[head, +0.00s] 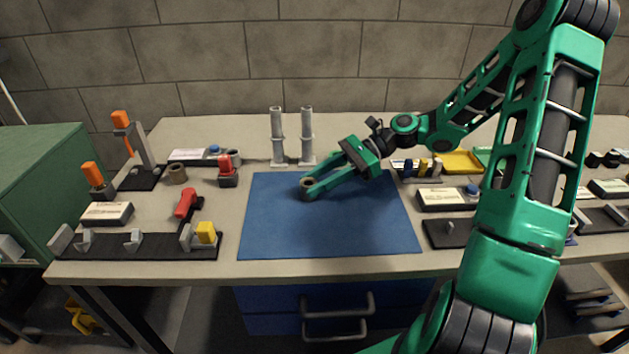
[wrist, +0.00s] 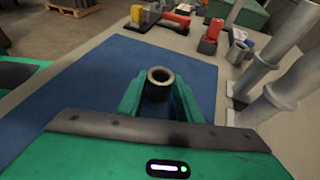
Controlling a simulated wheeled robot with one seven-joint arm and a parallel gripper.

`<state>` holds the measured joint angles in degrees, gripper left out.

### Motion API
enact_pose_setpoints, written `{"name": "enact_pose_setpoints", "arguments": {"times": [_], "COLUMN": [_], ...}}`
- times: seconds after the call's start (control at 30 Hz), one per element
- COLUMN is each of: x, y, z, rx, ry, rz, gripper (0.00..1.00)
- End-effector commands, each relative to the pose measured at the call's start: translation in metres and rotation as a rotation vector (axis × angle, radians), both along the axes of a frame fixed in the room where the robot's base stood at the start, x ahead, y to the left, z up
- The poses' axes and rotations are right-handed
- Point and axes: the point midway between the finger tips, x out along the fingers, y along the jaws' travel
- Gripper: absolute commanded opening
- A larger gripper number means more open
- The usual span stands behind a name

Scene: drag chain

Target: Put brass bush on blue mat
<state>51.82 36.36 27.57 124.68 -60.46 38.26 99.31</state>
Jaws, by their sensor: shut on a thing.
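My gripper (head: 307,190) reaches in from the right over the blue mat (head: 330,228). Its green fingers are shut on the brass bush (head: 304,183), a short brownish ring at the fingertips. In the wrist view the bush (wrist: 159,80) stands upright between the two fingers, with its round hole facing up. The bush is over the back part of the blue mat (wrist: 85,90). I cannot tell whether its base touches the mat or is slightly above it.
Two grey upright posts (head: 278,138) stand just behind the mat. A black rail (head: 130,245) lies at front left. Most of the mat is clear.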

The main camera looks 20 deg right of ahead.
Motion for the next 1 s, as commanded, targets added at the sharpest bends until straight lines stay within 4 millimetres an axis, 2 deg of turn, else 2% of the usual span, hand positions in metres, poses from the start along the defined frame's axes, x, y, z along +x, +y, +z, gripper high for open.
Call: {"name": "enact_pose_setpoints", "arguments": {"times": [0.3, 0.33, 0.4, 0.77, 0.87, 1.0], "x": [0.000, 0.000, 0.000, 0.000, 0.001, 0.001], "y": [0.000, 0.000, 0.000, -0.004, -0.013, -0.036], "z": [0.001, 0.001, 0.001, 0.001, 0.005, 0.014], "rx": [0.001, 0.001, 0.001, 0.000, 0.001, 0.000], "ry": [-0.001, -0.001, -0.001, 0.000, -0.002, -0.002], "rz": [0.000, 0.000, 0.000, -0.001, -0.003, -0.003], "gripper": [0.01, 0.39, 0.54, 0.54, 0.54, 0.54]}}
